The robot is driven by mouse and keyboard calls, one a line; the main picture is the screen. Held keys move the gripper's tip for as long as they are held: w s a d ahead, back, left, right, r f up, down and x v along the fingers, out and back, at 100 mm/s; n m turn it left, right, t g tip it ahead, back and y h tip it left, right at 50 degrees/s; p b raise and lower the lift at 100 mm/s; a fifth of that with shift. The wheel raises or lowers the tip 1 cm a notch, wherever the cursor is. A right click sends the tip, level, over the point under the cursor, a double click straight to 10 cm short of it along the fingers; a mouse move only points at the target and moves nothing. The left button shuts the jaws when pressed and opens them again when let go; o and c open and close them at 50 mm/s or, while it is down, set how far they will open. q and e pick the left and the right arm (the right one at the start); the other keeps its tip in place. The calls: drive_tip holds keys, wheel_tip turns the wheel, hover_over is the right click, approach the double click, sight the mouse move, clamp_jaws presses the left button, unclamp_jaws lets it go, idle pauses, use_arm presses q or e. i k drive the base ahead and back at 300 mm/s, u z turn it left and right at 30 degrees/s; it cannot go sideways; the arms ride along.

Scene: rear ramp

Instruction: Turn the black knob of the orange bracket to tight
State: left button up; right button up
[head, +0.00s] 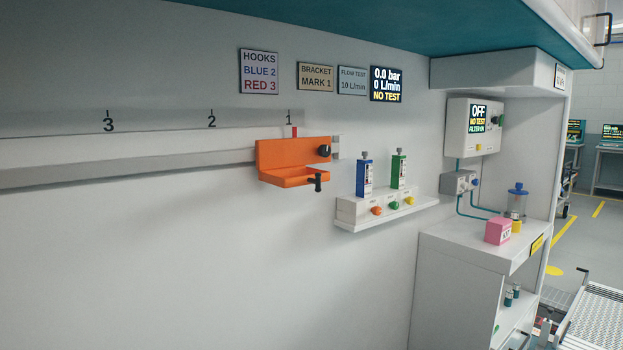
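The orange bracket (283,153) sits on the white wall rail (190,150), below the mark 1, with a small red marker at its top edge. Its round black knob (324,150) is at the right end of the bracket's back plate. A black handle-like part (316,182) sticks out below the front right of the bracket's tray. Whether the knob is loose or tight cannot be told. Neither of my grippers is in view.
Right of the bracket, a white wall shelf (385,213) holds a blue and a green device. Farther right are a control box (472,127) and a cabinet (465,250) with a pink box (498,231). A teal overhang (400,25) runs above. The wall below the rail is clear.

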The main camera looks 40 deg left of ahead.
sight(324, 151)
drive_tip(key=z, duration=0.65)
drive_tip(key=i, duration=1.15)
drive_tip(key=u, duration=2.85)
